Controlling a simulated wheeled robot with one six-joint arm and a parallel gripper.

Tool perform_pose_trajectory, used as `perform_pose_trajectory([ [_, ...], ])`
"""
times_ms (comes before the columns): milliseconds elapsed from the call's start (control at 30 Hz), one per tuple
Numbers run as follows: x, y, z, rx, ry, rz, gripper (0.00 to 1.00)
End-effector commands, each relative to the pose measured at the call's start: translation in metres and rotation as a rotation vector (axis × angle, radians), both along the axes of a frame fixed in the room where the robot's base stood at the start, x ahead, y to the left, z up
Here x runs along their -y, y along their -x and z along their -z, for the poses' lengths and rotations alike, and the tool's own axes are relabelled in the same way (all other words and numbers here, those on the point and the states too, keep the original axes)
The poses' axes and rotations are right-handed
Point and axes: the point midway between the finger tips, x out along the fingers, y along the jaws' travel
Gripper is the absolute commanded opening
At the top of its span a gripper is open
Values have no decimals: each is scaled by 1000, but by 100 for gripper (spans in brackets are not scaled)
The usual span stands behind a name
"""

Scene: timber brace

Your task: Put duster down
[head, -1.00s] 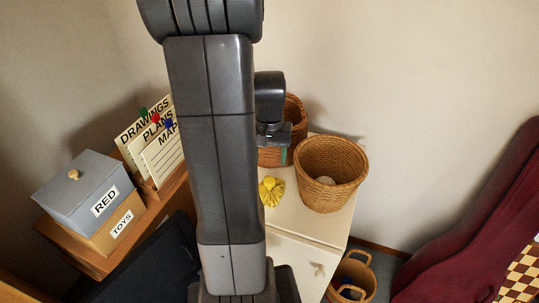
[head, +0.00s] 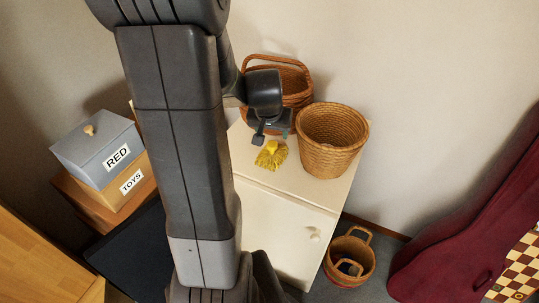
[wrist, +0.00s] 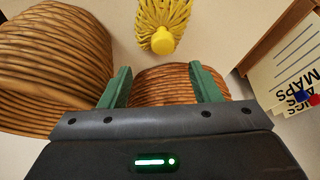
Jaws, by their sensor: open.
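The yellow duster (head: 271,154) lies on the top of the white cabinet (head: 247,166), left of the round wicker basket. It also shows at the top edge of the wrist view (wrist: 163,28), its head toward me and its fringe spread out beyond. My gripper (head: 271,134) is open, just behind the duster in the head view. In the wrist view, nothing is between the green fingers (wrist: 162,84), and the duster is apart from them.
A round wicker basket (head: 332,138) stands on the cabinet, with a handled basket (head: 292,78) behind my gripper. Another handled basket (head: 350,258) is on the floor. Grey and tan boxes labelled RED (head: 97,150) and TOYS (head: 125,184) stand left. Cabinet top in front of the duster is clear.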

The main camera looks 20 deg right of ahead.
Motion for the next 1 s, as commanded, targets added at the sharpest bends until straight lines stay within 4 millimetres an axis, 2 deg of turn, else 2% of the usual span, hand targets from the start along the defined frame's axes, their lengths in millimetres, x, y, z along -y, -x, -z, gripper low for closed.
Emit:
perform_pose_trajectory([
  [33,1,-2,9,-5,-3,0,57],
  [200,6,-9,30,-5,-2,-1,57],
  [533,9,-15,47,-4,-2,-1,57],
  [800,12,-25,79,-4,-2,-1,57],
  [1000,14,-30,90,-2,-1,-1,57],
])
